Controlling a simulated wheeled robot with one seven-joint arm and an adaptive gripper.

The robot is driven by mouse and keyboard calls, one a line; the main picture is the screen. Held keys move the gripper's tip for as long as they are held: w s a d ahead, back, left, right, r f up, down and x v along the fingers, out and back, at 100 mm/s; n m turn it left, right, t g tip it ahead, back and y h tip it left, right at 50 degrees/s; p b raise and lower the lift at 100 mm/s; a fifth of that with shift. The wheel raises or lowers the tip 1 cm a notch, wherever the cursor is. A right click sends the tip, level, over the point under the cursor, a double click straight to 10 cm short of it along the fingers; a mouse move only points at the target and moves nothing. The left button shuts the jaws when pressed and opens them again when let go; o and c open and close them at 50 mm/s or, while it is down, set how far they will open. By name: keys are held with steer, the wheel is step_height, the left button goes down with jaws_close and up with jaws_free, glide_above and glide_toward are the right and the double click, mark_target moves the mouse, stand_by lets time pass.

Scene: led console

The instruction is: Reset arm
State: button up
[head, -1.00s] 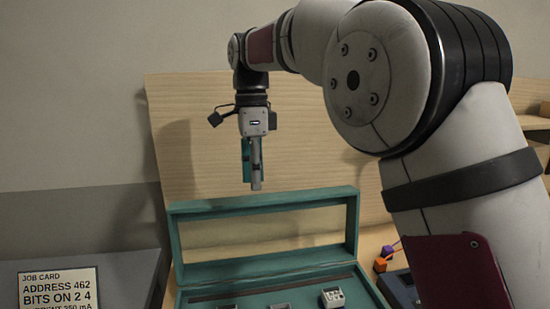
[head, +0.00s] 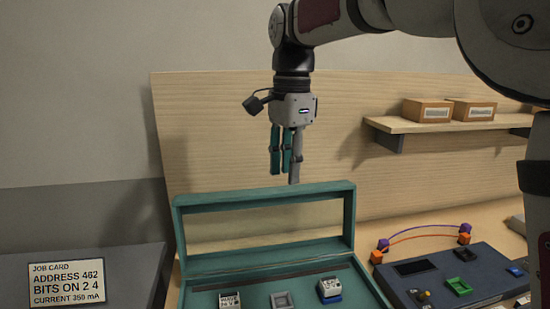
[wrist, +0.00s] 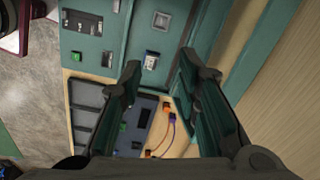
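My gripper (head: 286,174) hangs pointing down above the back of the teal case, in front of the wooden backboard. In the wrist view my gripper (wrist: 159,66) has its two dark teal fingers clearly apart, with nothing between them. My arm reaches in from the upper right of the head view. The teal case (head: 265,264) lies below with its framed lid (head: 262,195) standing up. The case holds a white module (head: 230,299) at left, a grey square piece (head: 281,301) in the middle and a white-and-blue module (head: 330,289) at right.
A dark blue console (head: 440,281) with coloured parts lies right of the case, beside orange and purple cables (head: 425,233). A job card (head: 66,283) stands at lower left. Space around the gripper is clear.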

steer(key=s+d+r+n+t, duration=0.1)
steer(key=s+d+r+n, duration=0.15)
steer(key=s+d, duration=0.4)
steer(key=s+d+f+n+t, duration=0.2)
steer(key=s+d+f+n, duration=0.2)
steer(key=s, duration=0.5)
steer(key=s+d+f+n+t, duration=0.2)
steer(key=s+d+f+n, duration=0.3)
steer(key=s, duration=0.3)
steer(key=shift+s+d+f+n, duration=0.25)
steer(key=shift+s+d+n, duration=0.1)
steer(key=shift+d+n, duration=0.25)
